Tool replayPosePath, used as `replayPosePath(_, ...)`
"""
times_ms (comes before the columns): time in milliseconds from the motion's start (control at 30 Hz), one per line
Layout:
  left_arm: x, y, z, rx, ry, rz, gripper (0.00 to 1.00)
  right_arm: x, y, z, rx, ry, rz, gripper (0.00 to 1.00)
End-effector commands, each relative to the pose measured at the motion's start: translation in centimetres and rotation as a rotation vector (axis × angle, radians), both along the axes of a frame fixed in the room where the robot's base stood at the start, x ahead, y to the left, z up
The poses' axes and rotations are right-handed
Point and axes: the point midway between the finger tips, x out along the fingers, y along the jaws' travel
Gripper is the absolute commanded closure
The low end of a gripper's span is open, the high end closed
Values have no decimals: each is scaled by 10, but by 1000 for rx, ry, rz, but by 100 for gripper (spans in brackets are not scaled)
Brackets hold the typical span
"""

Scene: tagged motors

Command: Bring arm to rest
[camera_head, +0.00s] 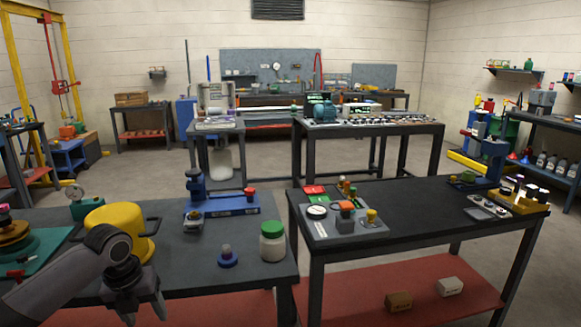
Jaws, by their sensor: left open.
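My left arm comes in from the lower left. My left gripper (143,308) points down in front of the near left workbench (190,279), close to its front edge. Its fingers are spread apart, and nothing shows between them. A yellow pot (133,222) stands behind the arm, partly hidden by it. My right gripper does not show in this view.
On the left bench stand a white jar with a green lid (272,243), a small blue knobbed part (227,257) and a blue fixture (222,203). The right bench (420,222) has a grey panel (345,227) and a bare middle. A gap separates the benches at the front.

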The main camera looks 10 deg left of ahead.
Motion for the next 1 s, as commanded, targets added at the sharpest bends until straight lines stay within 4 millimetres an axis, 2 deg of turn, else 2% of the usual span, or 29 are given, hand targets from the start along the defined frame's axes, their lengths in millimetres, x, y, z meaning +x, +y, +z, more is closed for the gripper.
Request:
replayPosePath(33,-4,-18,-23,-36,-16,69,41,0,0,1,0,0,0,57)
replayPosePath(100,-8,-39,-47,-90,-49,183,41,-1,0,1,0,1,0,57)
replayPosePath(200,-18,-67,-79,-180,-87,356,41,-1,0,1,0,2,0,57)
replayPosePath(400,-48,-117,-128,-405,-129,725,41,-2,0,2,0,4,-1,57)
replayPosePath(600,-88,-153,-157,-657,-125,1122,41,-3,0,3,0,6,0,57)
replayPosePath(700,-110,-163,-166,-786,-110,1327,41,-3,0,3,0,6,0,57)
replayPosePath(867,-148,-169,-173,-991,-75,1655,41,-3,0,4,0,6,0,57)
replayPosePath(1000,-182,-164,-173,-1161,-45,1916,41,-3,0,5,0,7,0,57)
